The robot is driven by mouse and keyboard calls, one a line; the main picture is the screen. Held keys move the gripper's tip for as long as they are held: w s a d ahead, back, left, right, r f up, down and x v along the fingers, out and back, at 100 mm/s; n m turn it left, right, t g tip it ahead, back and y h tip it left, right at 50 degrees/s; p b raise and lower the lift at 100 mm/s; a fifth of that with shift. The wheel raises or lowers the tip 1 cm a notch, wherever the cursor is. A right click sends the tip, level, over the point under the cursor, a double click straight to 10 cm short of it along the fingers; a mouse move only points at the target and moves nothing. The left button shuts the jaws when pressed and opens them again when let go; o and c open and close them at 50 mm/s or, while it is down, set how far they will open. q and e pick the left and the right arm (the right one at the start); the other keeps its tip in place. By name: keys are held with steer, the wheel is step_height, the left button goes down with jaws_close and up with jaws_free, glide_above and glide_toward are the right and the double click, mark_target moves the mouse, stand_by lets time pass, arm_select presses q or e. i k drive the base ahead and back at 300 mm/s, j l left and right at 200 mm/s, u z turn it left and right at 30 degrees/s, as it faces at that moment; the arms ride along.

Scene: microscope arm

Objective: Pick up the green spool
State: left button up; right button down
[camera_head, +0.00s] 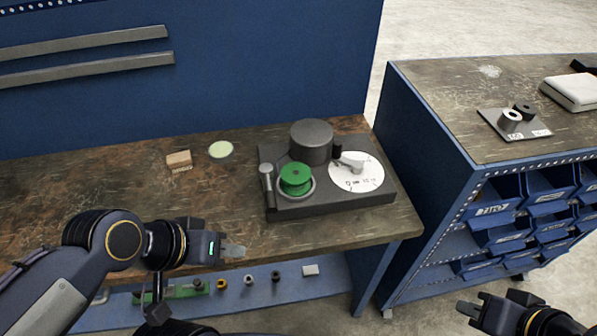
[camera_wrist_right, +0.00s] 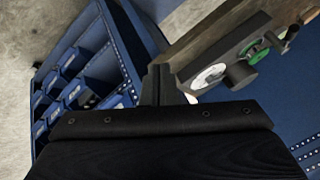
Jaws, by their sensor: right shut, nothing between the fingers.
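The green spool (camera_head: 295,179) sits upright on the left front part of a dark grey machine (camera_head: 330,205) on the workbench. In the right wrist view the spool (camera_wrist_right: 259,52) shows small at the upper right, partly covered by machine parts. My left gripper (camera_head: 233,251) is in front of the bench edge, left of and nearer than the spool, apart from it. Whether its fingers are open is unclear. My right gripper (camera_head: 468,309) is at the lower right, far from the spool, shut and empty.
The machine also carries a dark cylinder (camera_head: 311,141), a white dial (camera_head: 356,172) and a short lever (camera_head: 267,180) beside the spool. A wooden block (camera_head: 179,160) and a pale round dish (camera_head: 221,150) lie left. A blue bin cabinet (camera_head: 440,165) stands right. The bench's left front is clear.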

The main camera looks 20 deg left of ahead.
mark_target(296, 177)
steer(key=l+u, duration=0.8)
steer(key=u, duration=0.2)
steer(key=i+j+u, duration=0.15)
steer(key=u, duration=0.3)
steer(key=i+u, duration=0.45)
steer(key=k+l, duration=0.05)
steer(key=k, duration=0.05)
